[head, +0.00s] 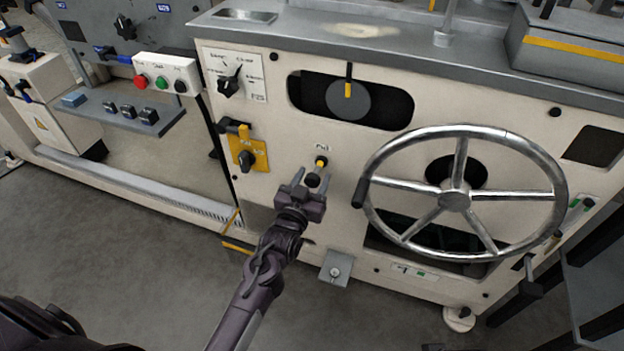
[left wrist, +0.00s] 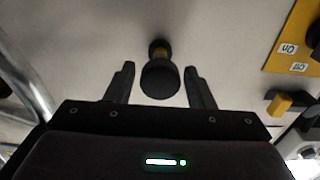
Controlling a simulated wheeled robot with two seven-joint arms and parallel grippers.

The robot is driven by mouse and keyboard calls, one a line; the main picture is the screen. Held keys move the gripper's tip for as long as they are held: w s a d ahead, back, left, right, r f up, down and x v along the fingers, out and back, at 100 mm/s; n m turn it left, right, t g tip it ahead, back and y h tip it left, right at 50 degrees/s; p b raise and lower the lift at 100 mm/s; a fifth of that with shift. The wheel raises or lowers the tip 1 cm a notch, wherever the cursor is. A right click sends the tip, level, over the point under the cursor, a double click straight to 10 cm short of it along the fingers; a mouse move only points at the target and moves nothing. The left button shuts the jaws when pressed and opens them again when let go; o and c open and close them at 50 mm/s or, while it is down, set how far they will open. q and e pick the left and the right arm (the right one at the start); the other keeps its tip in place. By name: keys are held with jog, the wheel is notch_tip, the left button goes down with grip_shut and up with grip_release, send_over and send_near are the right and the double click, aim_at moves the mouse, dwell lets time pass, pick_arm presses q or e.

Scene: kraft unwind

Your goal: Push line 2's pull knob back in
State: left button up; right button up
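The pull knob (head: 312,181) has a black end and a yellow band on its shaft, and it stands out from the cream machine panel under a small label. My left gripper (head: 312,175) is in front of it, open, with one finger to each side. The left wrist view shows the black knob (left wrist: 160,79) in the gap between the open fingertips (left wrist: 159,72), with space visible on both sides. The yellow band shows behind its end. My right gripper is not in view.
A large metal handwheel (head: 454,200) with a black handle (head: 361,192) is right of the knob. A yellow plate (head: 248,152) with a black switch is to its left. A grey bracket (head: 337,268) juts out below.

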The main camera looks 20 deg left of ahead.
aim_at(317, 170)
pick_arm(q)
grip_shut()
jog(key=w, duration=0.3)
jog(key=shift+w+r, duration=0.15)
jog(key=shift+c, duration=0.9)
grip_release()
jog(key=o, duration=0.4)
jog(key=shift+w+d, duration=0.1)
jog(key=shift+w, duration=0.05)
